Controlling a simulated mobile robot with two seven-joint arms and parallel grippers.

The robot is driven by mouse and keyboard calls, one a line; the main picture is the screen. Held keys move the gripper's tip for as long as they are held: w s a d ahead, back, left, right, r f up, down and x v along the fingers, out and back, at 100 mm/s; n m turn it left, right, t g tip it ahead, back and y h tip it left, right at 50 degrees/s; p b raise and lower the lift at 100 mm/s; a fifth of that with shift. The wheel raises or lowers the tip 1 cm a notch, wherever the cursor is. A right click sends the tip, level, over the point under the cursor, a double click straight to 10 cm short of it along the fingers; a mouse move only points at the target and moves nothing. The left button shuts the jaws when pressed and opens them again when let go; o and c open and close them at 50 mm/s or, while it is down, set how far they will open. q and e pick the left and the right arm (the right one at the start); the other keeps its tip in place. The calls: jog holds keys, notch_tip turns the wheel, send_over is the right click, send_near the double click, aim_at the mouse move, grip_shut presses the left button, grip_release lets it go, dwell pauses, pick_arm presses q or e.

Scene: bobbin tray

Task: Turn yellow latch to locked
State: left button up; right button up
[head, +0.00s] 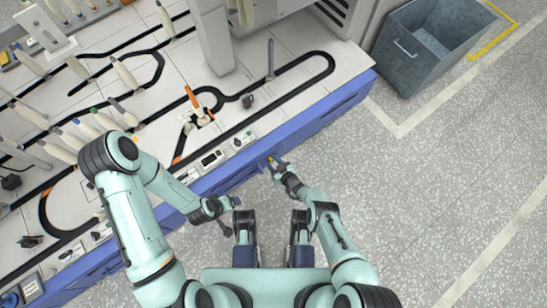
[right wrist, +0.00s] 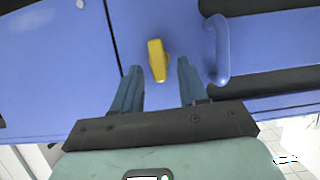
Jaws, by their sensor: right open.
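The yellow latch (right wrist: 157,62) is on the blue front panel (right wrist: 60,75). In the right wrist view it stands nearly upright, tilted slightly, with a small stub on its right side. My right gripper (right wrist: 159,78) is open, with one finger on each side of the latch in the picture; I see gaps on both sides and no contact. In the head view the latch (head: 270,158) is a small yellow spot at the tips of my right gripper (head: 275,163). My left gripper (head: 228,203) hangs in front of the bench, left of the right one; its jaw opening is unclear.
A blue handle (right wrist: 221,50) sits close to the right of the latch, near the right finger. The bench top (head: 290,95) carries a black track and several bobbins. A grey bin (head: 425,50) stands on the floor at upper right. The floor on the right is clear.

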grip_shut()
pick_arm(q)
jog(key=f, duration=0.1)
jog(key=f+b, duration=0.1)
jog(key=a+f+b, duration=0.1)
jog(key=shift+s+a+f, duration=0.1)
jog(key=shift+s, duration=0.3)
pick_arm(e)
jog(key=m, duration=0.1)
jog(key=m+y, duration=0.1)
jog(key=m, duration=0.1)
jog(key=shift+w+d+f+g+y, duration=0.1)
jog(key=shift+w+d+g+y, duration=0.15)
jog(key=shift+d+g+y, duration=0.15)
grip_release()
